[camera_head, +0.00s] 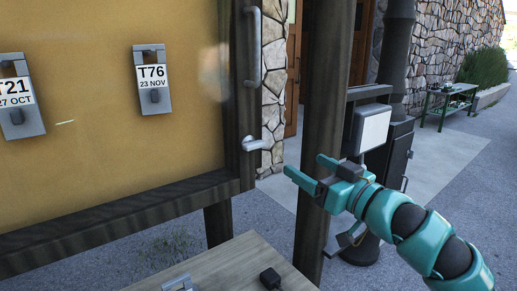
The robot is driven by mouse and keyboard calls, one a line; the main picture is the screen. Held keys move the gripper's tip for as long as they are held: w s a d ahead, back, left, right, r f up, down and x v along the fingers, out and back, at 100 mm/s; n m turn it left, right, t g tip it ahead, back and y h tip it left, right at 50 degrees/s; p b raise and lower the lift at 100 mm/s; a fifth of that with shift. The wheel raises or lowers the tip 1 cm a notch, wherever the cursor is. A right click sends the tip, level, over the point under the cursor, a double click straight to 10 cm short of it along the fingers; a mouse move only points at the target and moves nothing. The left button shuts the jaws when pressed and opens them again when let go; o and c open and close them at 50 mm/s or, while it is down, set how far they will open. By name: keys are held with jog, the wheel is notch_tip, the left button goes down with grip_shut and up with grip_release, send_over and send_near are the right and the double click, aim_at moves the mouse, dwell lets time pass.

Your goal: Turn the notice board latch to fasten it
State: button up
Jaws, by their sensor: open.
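The notice board (95,115) has a tan face in a dark wooden frame and fills the left of the view. Its latch (256,144) is a light grey lever on the right frame post, with its arm pointing right, roughly level. A long grey handle (256,48) is fixed upright above it on the same post. My gripper (304,166) is teal, open and empty. It is to the right of the latch and slightly lower in the picture, with its fingers pointing left and a gap between them and the latch.
Two grey clips with labels, T21 (17,93) and T76 (152,77), hang on the board. A wooden table (225,265) with a small black object (270,278) stands below. A dark post (325,90) rises behind my gripper. A green table (445,105) is far off.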

aim_at(257, 147)
jog(key=w+a+p, duration=0.1)
jog(key=p, duration=0.2)
jog(key=a+p, duration=0.1)
jog(key=p, duration=0.3)
jog(key=shift+w+f+g+h, duration=0.3)
jog(key=shift+w+f+h, duration=0.05)
jog(key=shift+f+h, duration=0.05)
jog(key=shift+w+a+p, duration=0.1)
jog(key=shift+p, duration=0.25)
jog(key=p+x, duration=0.2)
jog(key=x, duration=0.5)
jog(key=p+x, duration=0.2)
jog(key=x, duration=0.5)
jog(key=shift+w+a+f, duration=0.1)
jog(key=shift+w+f, duration=0.15)
jog(key=shift+c, duration=0.3)
jog(key=c, duration=0.9)
